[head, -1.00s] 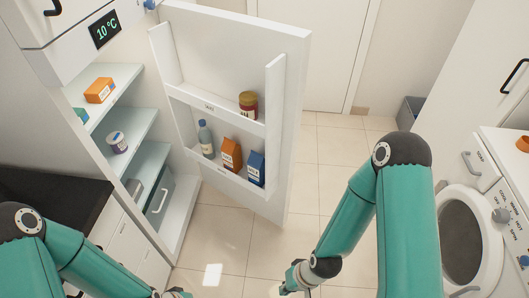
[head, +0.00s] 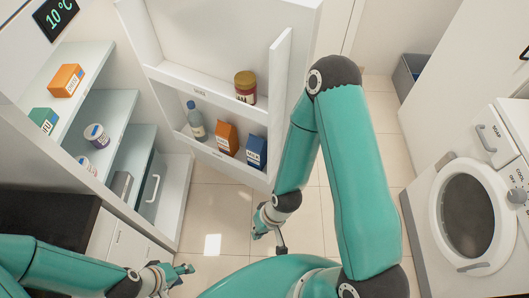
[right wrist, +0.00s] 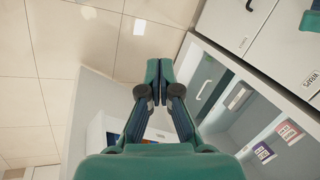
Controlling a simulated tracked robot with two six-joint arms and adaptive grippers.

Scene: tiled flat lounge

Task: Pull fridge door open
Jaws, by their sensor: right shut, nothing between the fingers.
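The fridge door (head: 218,38) stands wide open, its shelved inner face toward me. The fridge (head: 178,192) is at the left, its shelves exposed. The door racks hold a dark red jar (head: 246,88), a blue bottle (head: 196,121), an orange carton (head: 227,138) and a blue carton (head: 257,150). My right gripper (head: 262,222) is below the door's lower free corner, over the floor; I see no hold on the door. In the right wrist view it (right wrist: 160,70) is shut and empty, fridge shelves to its right. My left gripper (head: 180,272) is low, before the fridge; its jaws are unclear.
The fridge shelves carry an orange box (head: 66,80), a green box (head: 43,120) and small tubs (head: 97,135). A dark counter (head: 45,212) is at the left. A washing machine (head: 432,215) stands at the right, a grey bin (head: 408,75) behind it. Tiled floor (head: 215,205) lies clear between.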

